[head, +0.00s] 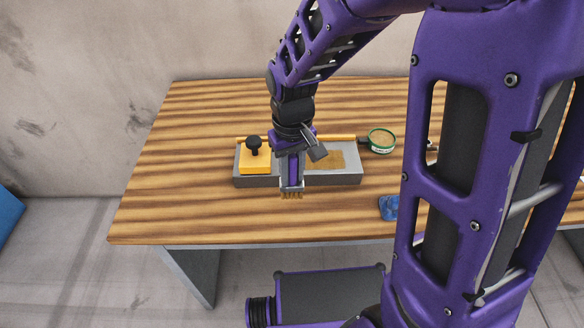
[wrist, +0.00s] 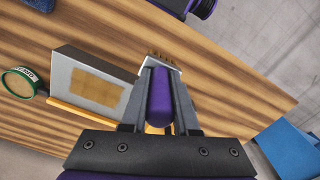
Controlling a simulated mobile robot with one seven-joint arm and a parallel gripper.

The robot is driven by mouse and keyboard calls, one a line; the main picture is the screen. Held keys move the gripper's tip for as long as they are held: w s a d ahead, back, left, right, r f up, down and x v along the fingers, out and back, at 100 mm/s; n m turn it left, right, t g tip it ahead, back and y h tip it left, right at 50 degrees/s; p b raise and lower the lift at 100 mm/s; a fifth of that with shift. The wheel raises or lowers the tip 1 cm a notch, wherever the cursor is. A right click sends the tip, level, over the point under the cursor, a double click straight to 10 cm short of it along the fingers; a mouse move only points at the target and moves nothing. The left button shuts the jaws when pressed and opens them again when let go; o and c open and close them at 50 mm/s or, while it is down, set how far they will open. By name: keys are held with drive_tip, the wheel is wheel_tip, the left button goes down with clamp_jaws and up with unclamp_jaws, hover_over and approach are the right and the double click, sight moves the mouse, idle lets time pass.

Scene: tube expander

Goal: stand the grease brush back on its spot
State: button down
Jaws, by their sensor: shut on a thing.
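My gripper (head: 291,171) is shut on the grease brush (head: 291,190), near the front edge of the grey fixture. The brush hangs bristles down, with tan bristles and a pale ferrule. In the wrist view its purple handle (wrist: 160,108) lies between the fingers of my gripper (wrist: 161,75). The bristles appear to be above the table, but I cannot tell the exact gap.
The grey fixture (head: 336,178) carries a yellow block (head: 254,161) with a black knob and a tan patch (head: 329,159). A yellow rod (head: 340,137) lies behind it. A green tin (head: 381,142) and a blue object (head: 388,207) are to the right. The table's left side is clear.

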sight(292, 195)
drive_tip(key=shift+f+b, duration=2.35)
drive_tip(key=shift+f, duration=0.7)
drive_tip(key=shift+f+b, duration=0.7)
drive_tip(key=shift+f, duration=0.3)
drive_tip(key=c, duration=0.6)
unclamp_jaws()
drive_tip(key=shift+r+p, duration=3.1)
drive_tip(key=shift+r, duration=0.95)
